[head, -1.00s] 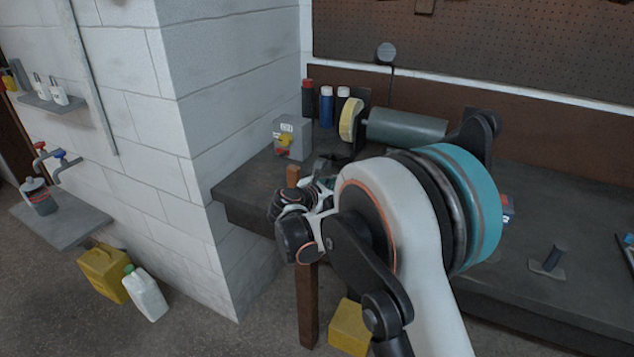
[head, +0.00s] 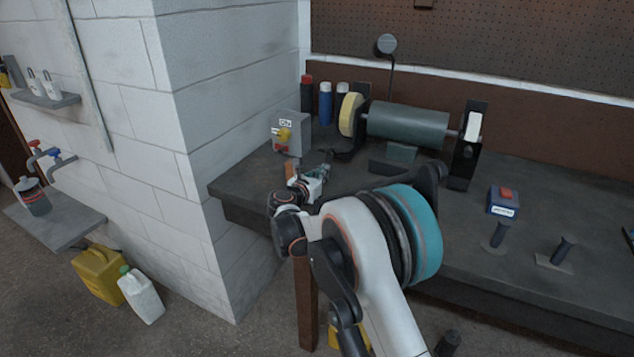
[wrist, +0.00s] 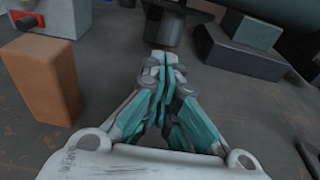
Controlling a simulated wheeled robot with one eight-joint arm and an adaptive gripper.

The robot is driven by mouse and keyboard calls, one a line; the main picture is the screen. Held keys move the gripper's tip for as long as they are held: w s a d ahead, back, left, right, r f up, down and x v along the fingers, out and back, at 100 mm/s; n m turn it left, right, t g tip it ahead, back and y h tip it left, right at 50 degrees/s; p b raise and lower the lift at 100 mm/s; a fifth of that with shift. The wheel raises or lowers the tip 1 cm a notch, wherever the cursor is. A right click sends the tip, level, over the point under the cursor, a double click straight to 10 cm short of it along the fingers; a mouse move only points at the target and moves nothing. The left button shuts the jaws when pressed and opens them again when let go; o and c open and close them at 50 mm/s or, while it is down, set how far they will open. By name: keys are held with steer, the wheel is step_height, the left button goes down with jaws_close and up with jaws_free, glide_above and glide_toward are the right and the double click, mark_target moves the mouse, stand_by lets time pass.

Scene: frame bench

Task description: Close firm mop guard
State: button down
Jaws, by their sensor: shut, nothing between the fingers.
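A polishing machine with a long grey-green body (head: 408,124) stands at the back of the bench. A pale yellow mop wheel (head: 349,114) is on its left end. A dark plate (head: 364,90), which looks like part of the mop guard, stands behind the wheel. I cannot tell how far the guard is closed. My gripper (head: 326,160) is low over the bench, in front of and below the mop wheel. In the wrist view my gripper (wrist: 167,62) is shut and empty, its tips close to a dark upright part (wrist: 165,22); contact is unclear.
A grey switch box (head: 291,132) with yellow and red controls stands left of the machine. A brown block (wrist: 44,78) is left of my gripper. A blue box (head: 503,202) with a red top and two dark handles (head: 562,252) are to the right. A block wall borders the left.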

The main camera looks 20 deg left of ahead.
steer(key=shift+w, duration=0.3)
steer(key=shift+r, duration=0.15)
